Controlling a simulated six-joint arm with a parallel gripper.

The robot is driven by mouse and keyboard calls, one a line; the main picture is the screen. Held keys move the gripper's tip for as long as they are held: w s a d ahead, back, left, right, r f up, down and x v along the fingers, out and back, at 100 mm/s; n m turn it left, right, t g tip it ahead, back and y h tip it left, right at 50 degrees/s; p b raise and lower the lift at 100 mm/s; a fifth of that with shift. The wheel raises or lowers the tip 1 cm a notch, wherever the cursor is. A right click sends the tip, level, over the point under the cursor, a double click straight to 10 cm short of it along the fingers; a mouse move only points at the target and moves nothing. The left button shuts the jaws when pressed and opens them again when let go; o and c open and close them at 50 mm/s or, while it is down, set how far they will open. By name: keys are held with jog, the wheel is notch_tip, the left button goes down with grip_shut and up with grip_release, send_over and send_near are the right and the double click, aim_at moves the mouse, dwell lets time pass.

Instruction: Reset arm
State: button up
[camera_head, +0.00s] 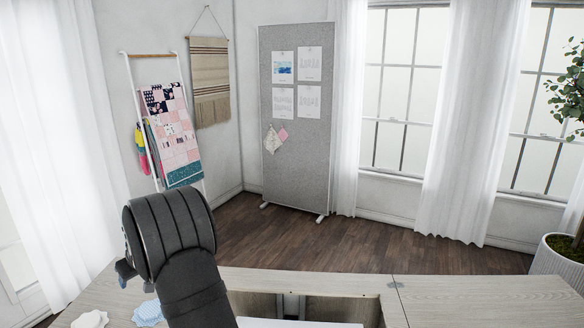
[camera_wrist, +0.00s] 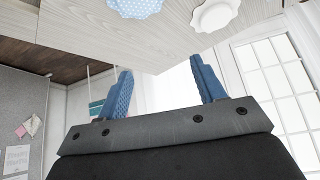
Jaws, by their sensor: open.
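My gripper (camera_wrist: 163,88) shows in the wrist view with its two blue ridged fingers spread wide apart. Nothing is between them. In the head view a small blue part of my gripper (camera_head: 125,271) shows at the left of my dark arm, which hides the rest of it. The gripper is above the left part of the wooden cabinet top (camera_head: 490,300), apart from the things lying there.
A white scalloped piece (camera_head: 90,319) and a blue dotted scalloped piece (camera_head: 148,313) lie on the cabinet top at the left. They also show in the wrist view. A recessed opening (camera_head: 345,311) is at the middle. The cabinet top right of it is clear.

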jog(key=w+d+m+t+h, duration=0.1)
jog(key=w+d+m, duration=0.2)
jog(key=w+d, duration=0.8)
jog(key=w+d+m+t+h, duration=0.1)
jog(key=w+d+m, duration=0.2)
jog(key=w+d, duration=0.8)
jog(key=d, duration=0.7)
jog(key=shift+w+d+f+h, duration=0.15)
jog(key=shift+w+d+h, duration=0.15)
jog(key=shift+w, duration=0.1)
